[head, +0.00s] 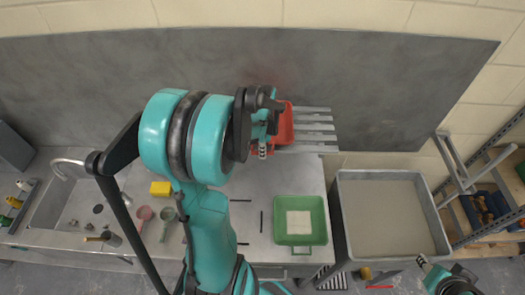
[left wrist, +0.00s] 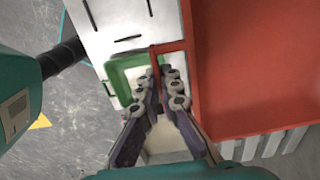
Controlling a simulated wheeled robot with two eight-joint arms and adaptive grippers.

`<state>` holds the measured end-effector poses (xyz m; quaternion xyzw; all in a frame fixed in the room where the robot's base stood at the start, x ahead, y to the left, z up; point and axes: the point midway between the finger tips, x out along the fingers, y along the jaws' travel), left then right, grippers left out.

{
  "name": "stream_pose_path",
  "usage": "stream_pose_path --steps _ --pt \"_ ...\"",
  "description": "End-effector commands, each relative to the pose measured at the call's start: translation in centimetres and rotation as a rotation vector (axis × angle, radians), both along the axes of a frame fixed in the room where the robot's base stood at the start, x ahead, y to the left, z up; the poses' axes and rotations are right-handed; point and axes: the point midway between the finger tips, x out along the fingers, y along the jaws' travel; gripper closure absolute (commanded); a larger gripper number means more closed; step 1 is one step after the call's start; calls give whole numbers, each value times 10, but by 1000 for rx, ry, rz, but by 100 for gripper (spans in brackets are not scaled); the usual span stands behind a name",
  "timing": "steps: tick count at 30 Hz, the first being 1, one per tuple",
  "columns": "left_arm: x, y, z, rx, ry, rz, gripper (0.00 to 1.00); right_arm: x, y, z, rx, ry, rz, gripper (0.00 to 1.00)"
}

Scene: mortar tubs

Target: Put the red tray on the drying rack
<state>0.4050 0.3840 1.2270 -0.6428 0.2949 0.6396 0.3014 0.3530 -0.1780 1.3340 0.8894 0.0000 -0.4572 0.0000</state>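The red tray (head: 286,125) is at the back of the worktop, partly behind my left arm in the head view. In the left wrist view the tray (left wrist: 255,70) fills the right side, its loop handle reaching between my fingers. My left gripper (head: 262,149) is at this handle; in the wrist view its fingers (left wrist: 159,85) close in on the bar from both sides. The drying rack (head: 316,127) shows as pale slats right of the tray, and the tray overlaps their left part. Whether it rests on them I cannot tell. My right gripper (head: 423,263) is low at the right; its opening is unclear.
A green tray (head: 300,246) with a pale square stands at the worktop's front. A large grey tub (head: 344,225) is right of it. A yellow sponge (head: 160,188), scoops and a sink (head: 60,205) are left. A dark wall panel (head: 400,90) stands behind.

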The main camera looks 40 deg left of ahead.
Motion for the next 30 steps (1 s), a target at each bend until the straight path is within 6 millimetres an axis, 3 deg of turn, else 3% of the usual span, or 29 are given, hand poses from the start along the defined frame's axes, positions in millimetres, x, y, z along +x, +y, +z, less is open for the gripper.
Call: stream_pose_path --steps 4,7,19,23,30 --pt "0 0 -5 0 0 0 100 0 0 -5 0 0 0 60" --pt "0 0 -3 0 0 0 74 0 0 -4 0 0 0 60" --pt "0 0 2 0 0 0 74 0 0 2 0 0 0 60" --pt "0 0 20 0 0 0 74 0 0 1 0 0 0 60" --pt "-1 -1 74 0 0 0 74 0 0 2 0 0 0 60"
